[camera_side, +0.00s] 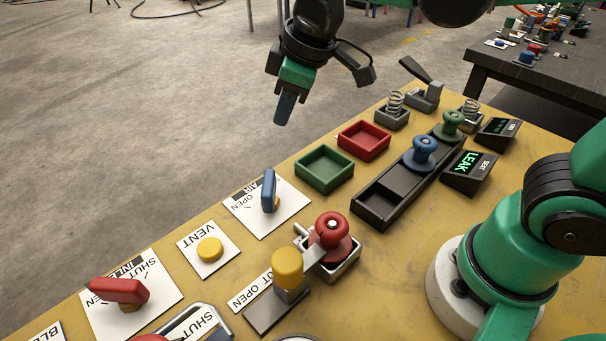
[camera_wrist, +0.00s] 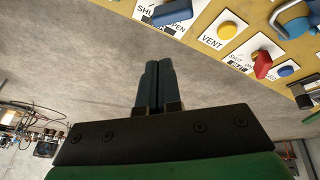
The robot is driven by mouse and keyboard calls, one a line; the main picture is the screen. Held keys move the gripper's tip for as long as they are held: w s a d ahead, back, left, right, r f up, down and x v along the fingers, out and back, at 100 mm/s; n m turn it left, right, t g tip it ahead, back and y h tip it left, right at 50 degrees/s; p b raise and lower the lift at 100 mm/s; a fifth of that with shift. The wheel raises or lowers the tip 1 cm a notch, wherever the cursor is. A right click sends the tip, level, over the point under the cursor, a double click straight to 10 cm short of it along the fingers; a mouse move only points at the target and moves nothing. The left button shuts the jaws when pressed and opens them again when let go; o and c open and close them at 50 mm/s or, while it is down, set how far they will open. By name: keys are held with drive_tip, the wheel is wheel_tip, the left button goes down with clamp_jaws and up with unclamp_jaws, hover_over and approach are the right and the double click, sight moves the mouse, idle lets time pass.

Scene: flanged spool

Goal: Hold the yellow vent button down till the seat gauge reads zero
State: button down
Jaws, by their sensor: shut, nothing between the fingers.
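The yellow vent button (camera_side: 210,249) sits on a white plate marked VENT on the yellow bench, and nothing touches it. It also shows at the upper right of the wrist view (camera_wrist: 227,30). My gripper (camera_side: 284,108) is shut and empty, fingers pointing down, in the air well above and beyond the bench's far edge. The closed fingers show in the wrist view (camera_wrist: 152,88). A dark display (camera_side: 469,167) at the right reads LEAK in green; its small label is too fine to read. A second display (camera_side: 499,131) stands behind it, its reading illegible.
A blue handle (camera_side: 269,190) and a red handle (camera_side: 118,291) flank the vent plate. A red spool (camera_side: 331,236) sits in a metal holder beside a yellow-knobbed clamp (camera_side: 287,268). Green (camera_side: 324,169) and red trays (camera_side: 363,141) lie along the far edge.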

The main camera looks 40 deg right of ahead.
drive_tip(key=w+a+n+g, duration=0.2)
drive_tip(key=a+n, duration=0.4)
drive_tip(key=a, duration=0.2)
drive_tip(key=n+g+h, duration=0.1)
drive_tip(key=n+g, duration=0.1)
drive_tip(key=n, duration=0.3)
hover_over(208, 245)
drive_tip(key=shift+f, duration=0.65)
drive_tip(key=shift+f, duration=0.1)
wheel_tip(208, 245, down, 14)
drive_tip(key=shift+r, duration=0.1)
drive_tip(key=shift+f, duration=1.15)
